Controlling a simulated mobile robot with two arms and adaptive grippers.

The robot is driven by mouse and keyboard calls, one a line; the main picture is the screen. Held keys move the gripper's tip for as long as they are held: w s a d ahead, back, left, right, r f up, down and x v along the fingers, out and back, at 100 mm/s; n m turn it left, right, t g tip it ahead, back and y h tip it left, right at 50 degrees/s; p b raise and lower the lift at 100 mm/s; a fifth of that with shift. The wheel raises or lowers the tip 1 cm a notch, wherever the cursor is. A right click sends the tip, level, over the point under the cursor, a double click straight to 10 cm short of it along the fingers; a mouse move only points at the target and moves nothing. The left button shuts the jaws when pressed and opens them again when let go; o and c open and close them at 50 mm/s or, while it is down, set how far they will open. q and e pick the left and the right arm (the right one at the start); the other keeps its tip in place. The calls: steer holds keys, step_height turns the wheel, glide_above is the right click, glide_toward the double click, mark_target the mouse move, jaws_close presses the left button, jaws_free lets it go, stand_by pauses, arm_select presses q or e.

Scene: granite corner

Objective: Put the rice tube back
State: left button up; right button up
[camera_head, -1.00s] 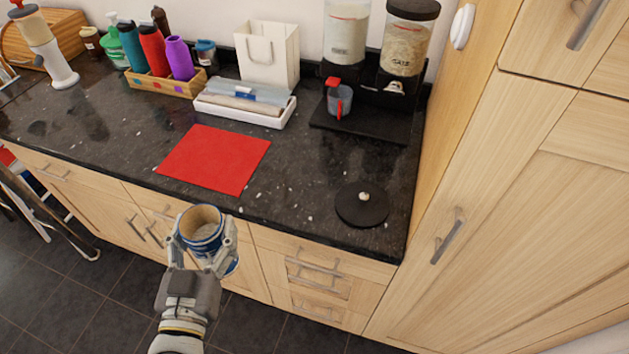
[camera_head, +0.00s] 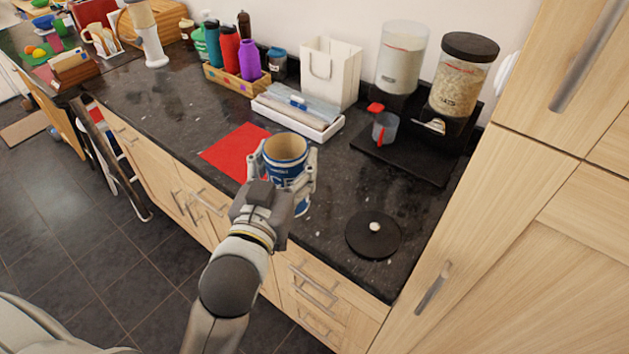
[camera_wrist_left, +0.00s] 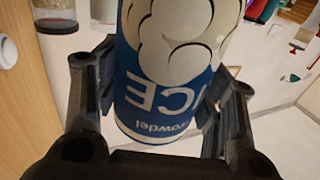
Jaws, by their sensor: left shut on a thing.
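The rice tube (camera_head: 286,158) is a blue and white cylinder with an open tan top. Part of its lettering reads "ICE", and it appears upside down in the left wrist view (camera_wrist_left: 165,75). My left gripper (camera_head: 285,165) is shut on the tube, one finger on each side, and holds it upright. In the head view it overlaps the right edge of a red mat (camera_head: 229,148) and the counter's front part; I cannot tell its height above them. The tube's lower end is partly hidden by the gripper. My right gripper is not in view.
A black round lid (camera_head: 360,240) lies on the dark counter to the right. A white tray (camera_head: 318,136), a white bag (camera_head: 345,85), a bottle crate (camera_head: 228,83) and two dispensers (camera_head: 462,88) on a black stand (camera_head: 390,165) are behind. A clear measuring cup (camera_head: 388,122) stands there.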

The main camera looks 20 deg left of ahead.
arm_select(q)
steer(key=shift+w+d+f+b, duration=0.3)
steer(key=shift+w+f+b, duration=0.4)
steer(key=shift+b, duration=0.5)
steer(key=w+f+p, duration=0.2)
steer(key=w+f, duration=0.9)
steer(key=shift+w+d, duration=0.2)
steer(key=shift+w, duration=0.2)
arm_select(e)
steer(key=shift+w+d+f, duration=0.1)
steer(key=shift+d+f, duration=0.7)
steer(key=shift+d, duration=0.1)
arm_select(q)
steer(key=shift+f, duration=0.2)
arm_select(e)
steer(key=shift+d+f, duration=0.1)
arm_select(q)
steer(key=o, duration=1.3)
steer(key=shift+f, duration=0.1)
